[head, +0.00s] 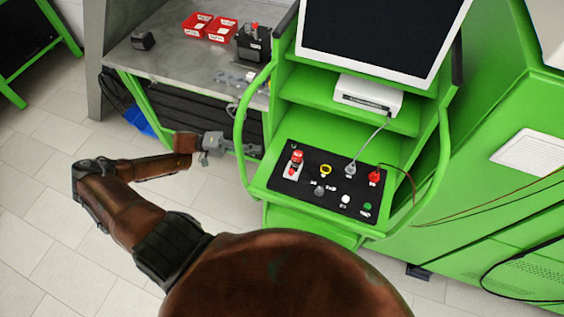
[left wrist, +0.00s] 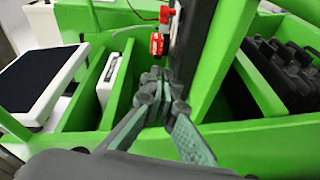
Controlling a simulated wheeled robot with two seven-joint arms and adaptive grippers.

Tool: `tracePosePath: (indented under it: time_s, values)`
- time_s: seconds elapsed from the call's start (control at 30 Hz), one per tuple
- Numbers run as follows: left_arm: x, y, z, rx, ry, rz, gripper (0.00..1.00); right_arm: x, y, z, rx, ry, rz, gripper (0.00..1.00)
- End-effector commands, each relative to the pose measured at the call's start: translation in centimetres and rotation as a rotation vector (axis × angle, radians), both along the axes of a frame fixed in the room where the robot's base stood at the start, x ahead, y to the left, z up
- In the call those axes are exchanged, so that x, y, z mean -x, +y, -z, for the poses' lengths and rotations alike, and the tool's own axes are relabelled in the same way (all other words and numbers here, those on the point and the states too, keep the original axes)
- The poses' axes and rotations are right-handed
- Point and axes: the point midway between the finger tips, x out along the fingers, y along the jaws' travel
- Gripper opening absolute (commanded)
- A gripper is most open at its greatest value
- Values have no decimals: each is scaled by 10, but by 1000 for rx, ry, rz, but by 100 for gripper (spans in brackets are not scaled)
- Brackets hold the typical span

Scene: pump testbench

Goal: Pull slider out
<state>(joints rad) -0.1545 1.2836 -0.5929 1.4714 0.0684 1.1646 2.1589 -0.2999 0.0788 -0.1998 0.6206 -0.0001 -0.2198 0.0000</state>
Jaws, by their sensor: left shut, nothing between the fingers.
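I cannot tell for certain which part is the slider. The black control panel (head: 322,196) sits on the front shelf of the green testbench (head: 290,117), with a red switch (head: 296,160), a yellow-ringed knob (head: 326,170) and a red plug (head: 374,177). My left gripper (head: 256,150) is just left of the panel shelf, beside the green curved handle (head: 241,110). In the left wrist view its fingers (left wrist: 160,84) meet at the tips, shut and empty, close to green framework. A red part (left wrist: 156,44) shows just beyond the tips. Contact cannot be told. My right gripper is not in view.
A grey workbench (head: 165,62) at the upper left holds red bins (head: 197,24) and a black device (head: 254,42). A monitor (head: 375,30) and a white box (head: 366,97) stand above the panel. Cables hang at the right. Tiled floor at left is clear.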

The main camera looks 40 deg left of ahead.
Motion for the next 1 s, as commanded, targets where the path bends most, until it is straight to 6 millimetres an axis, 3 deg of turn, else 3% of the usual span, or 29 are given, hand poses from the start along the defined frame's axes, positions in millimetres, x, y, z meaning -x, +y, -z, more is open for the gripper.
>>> tracePosePath:
  time_s: [0.17,0.67,0.8,1.0]
  values:
    - [3,-13,-11,33,37,37,0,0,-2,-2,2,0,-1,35]
    - [-40,-97,-9,33,34,33,0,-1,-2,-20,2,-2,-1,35]
    - [-20,-109,-6,31,38,32,0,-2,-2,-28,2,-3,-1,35]
    - [-10,-119,-3,28,36,33,0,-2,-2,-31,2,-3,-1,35]
